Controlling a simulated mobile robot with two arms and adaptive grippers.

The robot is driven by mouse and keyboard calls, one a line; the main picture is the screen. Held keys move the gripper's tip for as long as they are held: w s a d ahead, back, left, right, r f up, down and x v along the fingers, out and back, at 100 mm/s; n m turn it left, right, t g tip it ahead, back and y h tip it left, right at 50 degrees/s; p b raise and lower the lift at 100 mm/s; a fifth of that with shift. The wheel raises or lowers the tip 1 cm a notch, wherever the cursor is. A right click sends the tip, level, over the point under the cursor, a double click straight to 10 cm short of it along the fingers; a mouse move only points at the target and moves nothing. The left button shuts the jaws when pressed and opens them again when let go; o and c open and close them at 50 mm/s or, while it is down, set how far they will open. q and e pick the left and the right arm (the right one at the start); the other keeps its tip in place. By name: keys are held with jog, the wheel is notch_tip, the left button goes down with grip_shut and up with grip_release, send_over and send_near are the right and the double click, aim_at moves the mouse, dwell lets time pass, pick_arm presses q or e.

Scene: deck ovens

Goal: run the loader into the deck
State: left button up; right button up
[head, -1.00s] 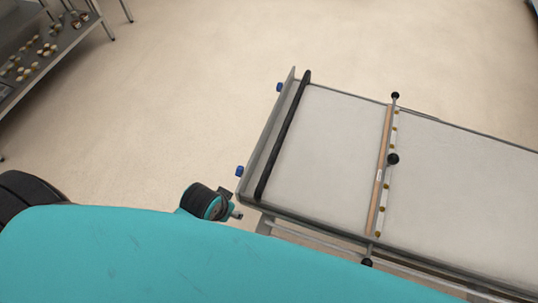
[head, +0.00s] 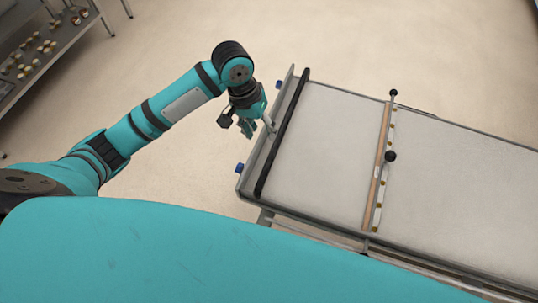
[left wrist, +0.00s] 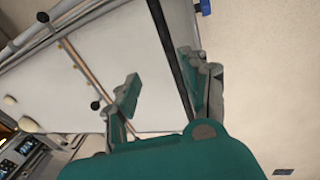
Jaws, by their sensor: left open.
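The loader (head: 330,150) has a pale flat bed in a grey metal frame, in the right half of the head view; its bed also shows in the left wrist view (left wrist: 140,50). A black bar (head: 283,132) runs across its left end, and in the left wrist view (left wrist: 172,55) this bar passes close to the right finger. My left gripper (head: 258,127) is open at the loader's left end, with one finger over the end rim near the bar. I cannot tell whether it touches. My right gripper is not in view. No deck opening is identifiable.
A wooden crosspiece (head: 378,178) with black knobs lies across the bed. Blue fittings (head: 239,168) stick out from the loader's left end. A metal rack (head: 60,45) with small round items stands at the upper left. The floor between is clear.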

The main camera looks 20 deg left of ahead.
aim_at(269, 158)
pick_arm(q)
jog(key=shift+n, duration=0.3)
jog(key=x, duration=0.5)
jog(key=a+x, duration=0.1)
jog(key=x, duration=0.9)
jog(key=shift+w+a+f+p, duration=0.2)
jog(key=shift+w+f+p, duration=0.05)
jog(key=shift+p, duration=0.05)
grip_shut()
